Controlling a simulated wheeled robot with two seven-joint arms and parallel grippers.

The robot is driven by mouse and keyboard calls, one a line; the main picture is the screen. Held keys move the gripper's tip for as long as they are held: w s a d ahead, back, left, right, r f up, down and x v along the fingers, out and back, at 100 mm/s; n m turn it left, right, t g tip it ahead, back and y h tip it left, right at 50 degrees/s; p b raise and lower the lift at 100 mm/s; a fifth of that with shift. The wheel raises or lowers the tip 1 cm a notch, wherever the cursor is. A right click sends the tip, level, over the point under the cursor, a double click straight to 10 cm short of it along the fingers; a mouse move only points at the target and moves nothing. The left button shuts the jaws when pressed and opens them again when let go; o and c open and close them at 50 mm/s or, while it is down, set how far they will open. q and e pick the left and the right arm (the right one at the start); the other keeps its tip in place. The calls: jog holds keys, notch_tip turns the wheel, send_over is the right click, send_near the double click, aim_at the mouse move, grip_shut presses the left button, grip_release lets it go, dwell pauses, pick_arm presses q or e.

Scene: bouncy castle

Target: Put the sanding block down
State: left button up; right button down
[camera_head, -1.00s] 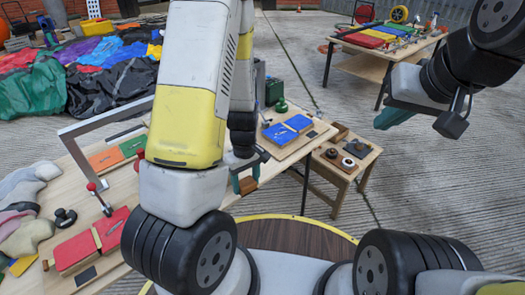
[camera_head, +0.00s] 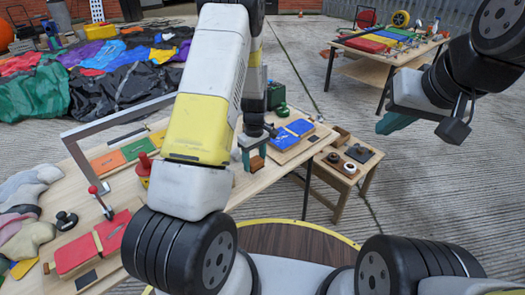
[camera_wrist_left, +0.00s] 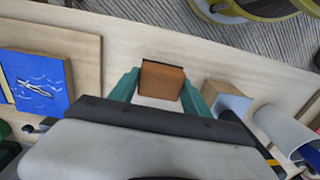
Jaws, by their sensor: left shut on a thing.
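My left gripper (camera_head: 251,158) has teal fingers and is shut on the sanding block (camera_head: 258,163), a small brown block. In the wrist view, the block (camera_wrist_left: 161,80) sits between the two fingertips over the pale wooden workbench (camera_wrist_left: 170,28). The block is near the bench's right edge in the head view, just in front of the board with blue panels. I cannot tell whether it touches the bench top. My right gripper (camera_head: 395,122) hangs over the floor on the right, apart from everything; its jaw opening is unclear.
A board with blue panels (camera_head: 283,138) lies beyond the block. Red panels (camera_head: 77,254) and a metal frame (camera_head: 90,170) are on the bench's left part. A low wooden stand (camera_head: 343,184) with dark round pieces is to the right. Another table (camera_head: 358,64) stands farther back.

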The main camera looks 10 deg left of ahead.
aim_at(255, 174)
pick_arm(q)
jog(key=shift+w+f, duration=0.2)
jog(key=shift+f, duration=1.6)
jog(key=shift+f, duration=0.2)
jog(key=shift+s+f, duration=0.1)
jog(key=o, duration=1.6)
jog(key=shift+f, duration=0.1)
